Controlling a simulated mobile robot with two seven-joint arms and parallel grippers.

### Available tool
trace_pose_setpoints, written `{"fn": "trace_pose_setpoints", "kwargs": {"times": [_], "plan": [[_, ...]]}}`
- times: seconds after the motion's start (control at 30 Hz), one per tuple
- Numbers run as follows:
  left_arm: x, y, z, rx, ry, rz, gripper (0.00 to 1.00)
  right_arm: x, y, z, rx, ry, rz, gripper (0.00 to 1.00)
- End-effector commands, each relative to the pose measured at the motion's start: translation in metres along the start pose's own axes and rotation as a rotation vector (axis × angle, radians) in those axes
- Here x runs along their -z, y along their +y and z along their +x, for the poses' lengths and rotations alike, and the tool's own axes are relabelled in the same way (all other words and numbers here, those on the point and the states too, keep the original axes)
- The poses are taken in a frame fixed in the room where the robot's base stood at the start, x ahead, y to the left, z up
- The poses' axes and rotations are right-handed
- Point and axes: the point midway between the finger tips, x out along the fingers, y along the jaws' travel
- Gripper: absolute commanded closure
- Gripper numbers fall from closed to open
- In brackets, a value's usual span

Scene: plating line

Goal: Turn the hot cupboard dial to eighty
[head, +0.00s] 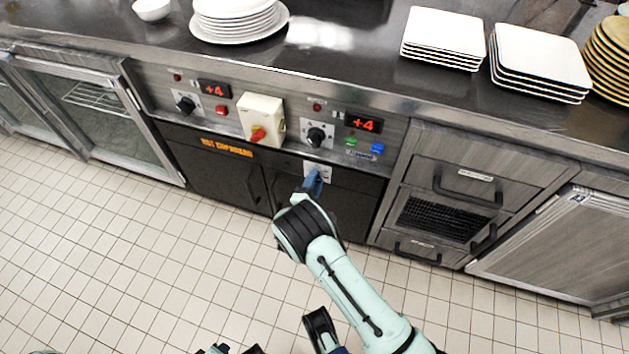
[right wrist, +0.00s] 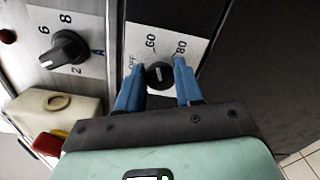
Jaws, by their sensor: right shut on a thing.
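The hot cupboard dial (right wrist: 160,75) is a small black knob on a white plate (right wrist: 140,45) marked OFF, 60 and 80. A short white mark shows on the knob's face, but I cannot tell exactly which figure it points to. My right gripper (right wrist: 160,83) has its two blue fingers on either side of the knob and is shut on it. In the head view the right gripper (head: 314,182) reaches the white plate (head: 318,170) on the dark cupboard front, and the knob is hidden there. My left gripper is not in view.
Above are two other black dials, a left one (head: 186,104) and a right one (head: 316,136). A cream box with a red switch (head: 259,134) sits between them. Red displays read +4. Plate stacks (head: 443,38) stand on the counter. The tiled floor (head: 110,230) is clear.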

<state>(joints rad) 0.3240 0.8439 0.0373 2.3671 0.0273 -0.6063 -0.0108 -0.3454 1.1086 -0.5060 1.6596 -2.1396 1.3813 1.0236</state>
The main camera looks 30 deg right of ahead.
Motion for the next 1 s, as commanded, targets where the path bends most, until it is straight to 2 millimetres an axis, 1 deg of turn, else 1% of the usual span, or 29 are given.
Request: {"fn": "trace_pose_setpoints", "kwargs": {"times": [0.6, 0.8, 1.0], "plan": [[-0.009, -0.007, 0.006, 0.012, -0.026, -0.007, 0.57, 0.002, -0.003, -0.001, 0.004, 0.003, 0.580, 0.95], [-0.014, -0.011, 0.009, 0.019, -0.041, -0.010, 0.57, 0.002, -0.004, -0.001, 0.004, 0.002, 0.735, 0.95], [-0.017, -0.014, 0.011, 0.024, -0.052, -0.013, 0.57, 0.003, -0.004, -0.001, 0.004, 0.003, 0.847, 0.95]]}}
